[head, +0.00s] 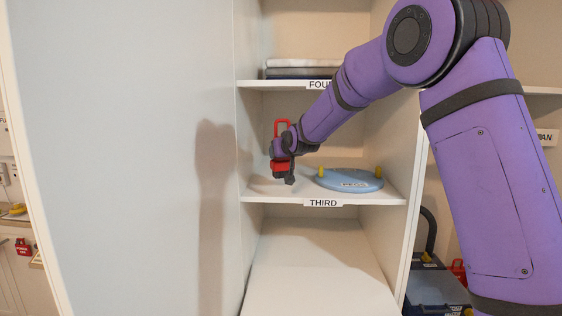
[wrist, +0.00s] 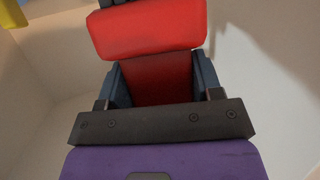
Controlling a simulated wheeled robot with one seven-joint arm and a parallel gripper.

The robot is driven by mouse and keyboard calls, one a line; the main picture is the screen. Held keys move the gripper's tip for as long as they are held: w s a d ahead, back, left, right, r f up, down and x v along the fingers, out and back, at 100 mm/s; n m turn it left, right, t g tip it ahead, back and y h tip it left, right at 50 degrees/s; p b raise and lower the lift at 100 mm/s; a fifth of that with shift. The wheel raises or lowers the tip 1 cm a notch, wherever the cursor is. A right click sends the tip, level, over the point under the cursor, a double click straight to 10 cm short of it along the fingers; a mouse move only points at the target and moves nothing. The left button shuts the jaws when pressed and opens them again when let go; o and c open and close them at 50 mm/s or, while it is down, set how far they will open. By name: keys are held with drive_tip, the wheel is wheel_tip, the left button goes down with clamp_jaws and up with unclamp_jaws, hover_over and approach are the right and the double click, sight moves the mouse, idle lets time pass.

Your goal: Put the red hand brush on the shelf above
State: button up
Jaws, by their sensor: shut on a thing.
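The red hand brush (head: 282,128) is in my gripper (head: 285,166), inside the compartment over the shelf labelled THIRD (head: 275,196). Its red parts show above and below the gripper in the head view, and the gripper hides its middle. In the wrist view the red brush (wrist: 150,28) lies between the two fingers of my gripper (wrist: 160,80), which are shut on it. The shelf above (head: 258,85), its label partly hidden by my arm, bears folded cloths (head: 290,63).
A pale blue round board (head: 345,183) with yellow pegs lies on the THIRD shelf, right of my gripper. The shelf below (head: 320,280) looks bare. A tall white panel (head: 120,150) stands at the left. My arm hides part of the upper shelf.

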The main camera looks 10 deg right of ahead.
drive_tip(key=shift+d+f+x, duration=0.15)
drive_tip(key=shift+d+x, duration=0.05)
drive_tip(key=shift+x, duration=1.25)
drive_tip(key=shift+d+f+x, duration=0.15)
drive_tip(key=shift+f+x, duration=0.05)
drive_tip(key=shift+x, duration=1.2)
drive_tip(key=shift+d+f+x, duration=0.15)
drive_tip(key=shift+d+x, duration=0.05)
drive_tip(key=shift+x, duration=1.25)
drive_tip(key=shift+s+f, duration=0.1)
drive_tip(key=shift+s, duration=0.05)
drive_tip(key=o, duration=1)
drive_tip(key=shift+s+r, duration=0.25)
drive_tip(key=shift+s, duration=0.05)
drive_tip(key=v, duration=1.1)
drive_tip(key=shift+s+r, duration=0.1)
drive_tip(key=shift+s, duration=0.15)
